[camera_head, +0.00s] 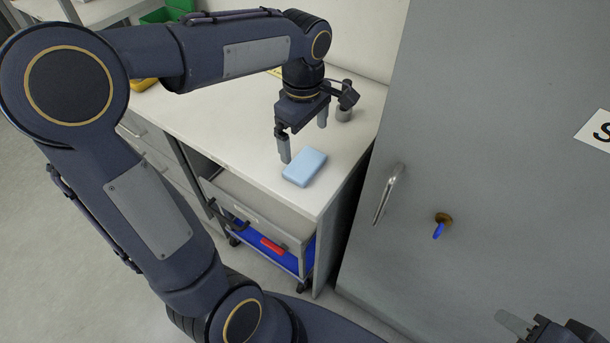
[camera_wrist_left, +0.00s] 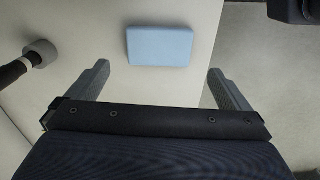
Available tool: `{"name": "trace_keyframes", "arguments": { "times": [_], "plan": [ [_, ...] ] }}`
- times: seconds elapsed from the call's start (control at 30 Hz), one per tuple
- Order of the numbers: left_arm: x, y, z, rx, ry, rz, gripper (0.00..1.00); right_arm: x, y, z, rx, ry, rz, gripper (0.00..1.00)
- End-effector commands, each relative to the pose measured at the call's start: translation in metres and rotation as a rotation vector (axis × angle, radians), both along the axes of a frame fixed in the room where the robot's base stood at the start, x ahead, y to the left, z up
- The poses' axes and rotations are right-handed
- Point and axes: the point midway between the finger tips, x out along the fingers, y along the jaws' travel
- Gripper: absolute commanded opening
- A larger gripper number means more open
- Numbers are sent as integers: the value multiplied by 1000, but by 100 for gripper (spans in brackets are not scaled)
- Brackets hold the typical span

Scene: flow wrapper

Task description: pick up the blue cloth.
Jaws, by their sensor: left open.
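The blue cloth (camera_head: 305,167) is a light blue folded block lying flat on the white counter near its front right corner. In the left wrist view the cloth (camera_wrist_left: 160,46) lies ahead of the fingertips, between their lines and apart from both. My left gripper (camera_head: 304,138) is open and empty above the counter, just behind the cloth; its two fingers (camera_wrist_left: 160,82) point toward the counter. My right gripper (camera_head: 535,325) shows only in part at the bottom right corner, and its jaw opening cannot be made out.
The white counter (camera_head: 225,128) has free room left of the cloth. An open drawer (camera_head: 262,205) is below the front edge, above a blue cart (camera_head: 290,262) with a red item. A tall grey cabinet (camera_head: 480,130) with a handle stands close right.

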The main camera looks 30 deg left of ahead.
Motion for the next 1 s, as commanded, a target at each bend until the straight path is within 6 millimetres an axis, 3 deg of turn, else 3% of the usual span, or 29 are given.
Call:
{"name": "trace_keyframes", "arguments": {
  "times": [0.13, 0.63, 0.93, 1.0],
  "plan": [
    [7, 0, -13, 13, 16, 51, 100, 0, 0, -5, 0, 0, 0, 36],
    [2, 1, -77, 11, 16, 51, 100, 0, 0, -13, 0, 0, 0, 36],
    [3, 1, -83, 12, 12, 51, 100, 0, 0, -13, 0, 0, 0, 36],
    [3, 1, -83, 12, 12, 51, 93, 0, 0, -13, 0, 0, 0, 36]
  ]
}}
